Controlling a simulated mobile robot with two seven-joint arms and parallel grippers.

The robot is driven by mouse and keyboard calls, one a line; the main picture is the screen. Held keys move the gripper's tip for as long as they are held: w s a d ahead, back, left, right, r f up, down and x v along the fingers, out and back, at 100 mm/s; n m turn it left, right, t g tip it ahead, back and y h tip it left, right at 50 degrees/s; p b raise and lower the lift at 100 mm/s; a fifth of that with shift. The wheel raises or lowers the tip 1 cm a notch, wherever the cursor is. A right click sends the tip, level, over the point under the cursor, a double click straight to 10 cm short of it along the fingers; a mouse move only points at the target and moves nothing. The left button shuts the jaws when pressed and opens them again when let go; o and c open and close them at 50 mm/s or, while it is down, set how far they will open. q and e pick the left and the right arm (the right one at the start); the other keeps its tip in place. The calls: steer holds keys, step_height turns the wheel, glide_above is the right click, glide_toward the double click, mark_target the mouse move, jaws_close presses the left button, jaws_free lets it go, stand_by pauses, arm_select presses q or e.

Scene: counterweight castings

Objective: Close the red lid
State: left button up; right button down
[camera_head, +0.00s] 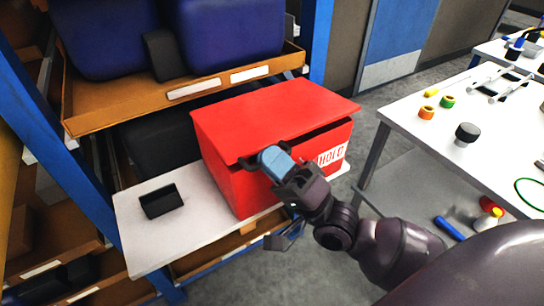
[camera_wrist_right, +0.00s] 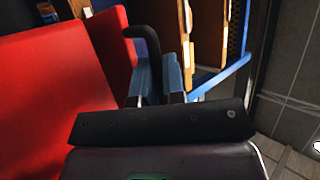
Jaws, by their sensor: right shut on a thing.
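The red lid (camera_head: 270,118) lies over the red box (camera_head: 232,186), tilted slightly, with a dark gap under its edge on the right side. My right gripper (camera_head: 272,157), with blue fingers, is at the lid's front edge, shut on the black lid handle (camera_head: 246,162). In the wrist view the curved handle (camera_wrist_right: 146,45) runs down between the blue fingers (camera_wrist_right: 160,80), beside red surfaces. The gripper hides part of the handle and box front. My left gripper is not in view.
The box stands on a white shelf board (camera_head: 135,232) beside a small black tray (camera_head: 160,201). A blue-framed rack (camera_head: 319,40) with an orange shelf (camera_head: 120,106) of dark blue bins is behind. A white table (camera_head: 410,108) with small items stands at the right.

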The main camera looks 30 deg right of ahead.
steer(key=c, duration=1.3)
jaws_free()
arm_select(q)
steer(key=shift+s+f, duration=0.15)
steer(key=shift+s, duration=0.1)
arm_select(e)
steer(key=shift+o, duration=0.4)
arm_select(q)
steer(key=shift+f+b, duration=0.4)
steer(key=shift+b, duration=0.1)
arm_select(e)
steer(key=v, duration=1)
steer(key=shift+s+d+f, duration=0.2)
steer(key=shift+s, duration=0.15)
